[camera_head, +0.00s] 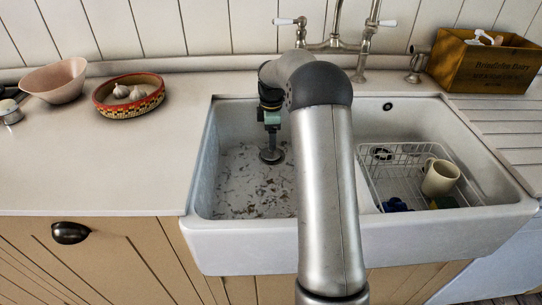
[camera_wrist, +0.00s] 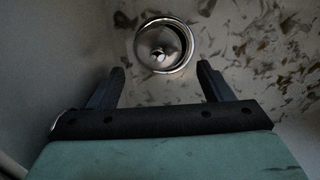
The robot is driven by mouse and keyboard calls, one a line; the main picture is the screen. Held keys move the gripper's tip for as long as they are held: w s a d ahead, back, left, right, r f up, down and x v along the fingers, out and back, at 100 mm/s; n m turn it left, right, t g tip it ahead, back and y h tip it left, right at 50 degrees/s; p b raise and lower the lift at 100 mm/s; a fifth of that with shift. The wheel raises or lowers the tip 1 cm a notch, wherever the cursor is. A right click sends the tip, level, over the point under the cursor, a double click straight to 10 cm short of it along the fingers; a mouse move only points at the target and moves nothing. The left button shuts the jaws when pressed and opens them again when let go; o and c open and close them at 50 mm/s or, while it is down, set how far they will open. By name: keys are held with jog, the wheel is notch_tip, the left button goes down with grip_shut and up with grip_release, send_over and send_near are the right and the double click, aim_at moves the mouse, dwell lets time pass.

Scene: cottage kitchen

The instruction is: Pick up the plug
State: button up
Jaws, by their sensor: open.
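The plug (camera_wrist: 158,50) shows in the wrist view as a shiny round metal piece inside a bright metal ring in the sink floor. It lies ahead of and between my fingertips, apart from both. In the head view its place is the dark round spot (camera_head: 271,157) in the left basin, partly hidden by my gripper. My gripper (camera_head: 272,143) points down into the left basin above that spot. In the wrist view my gripper (camera_wrist: 160,69) is open, with two dark fingers spread and nothing between them. The gap between fingertips and plug is hard to judge.
The white sink (camera_head: 235,258) has leaf-like brown debris on its left floor. A wire rack (camera_head: 372,172) with a cream mug (camera_head: 440,178) fills the right basin. A tap (camera_head: 335,42) stands behind. A patterned bowl (camera_head: 128,108), pink bowl (camera_head: 55,80) and wooden box (camera_head: 484,68) are on the counter.

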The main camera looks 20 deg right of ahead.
jog(key=f, duration=0.6)
jog(key=shift+w+f+b, duration=0.2)
jog(key=shift+f+b, duration=0.05)
jog(key=shift+b, duration=0.05)
jog(key=c, duration=0.8)
